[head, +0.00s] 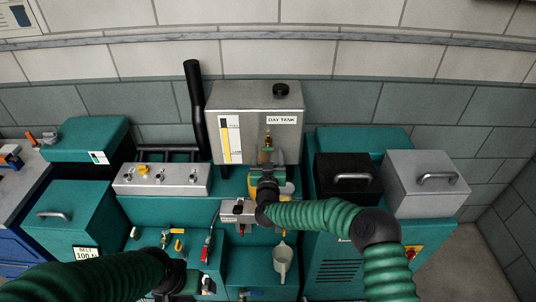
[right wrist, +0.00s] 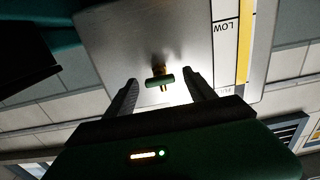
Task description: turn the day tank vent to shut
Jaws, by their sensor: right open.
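The day tank (head: 240,101) is a grey metal box with a "DAY TANK" label, against the back wall. Its vent (head: 268,142) is a small brass fitting below the label. In the right wrist view, the vent's green handle (right wrist: 160,81) lies across the brass stem. My right gripper (head: 267,168) is in front of the vent and covers part of it in the head view. In the right wrist view its open fingers (right wrist: 160,75) stand one on each side of the handle, apart from it. My left arm comes in at lower left; its gripper's jaws cannot be made out.
A level gauge (head: 230,139) is on the tank's left front. A black pipe (head: 195,105) rises beside the tank. Black and grey handled boxes (head: 426,184) stand at right.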

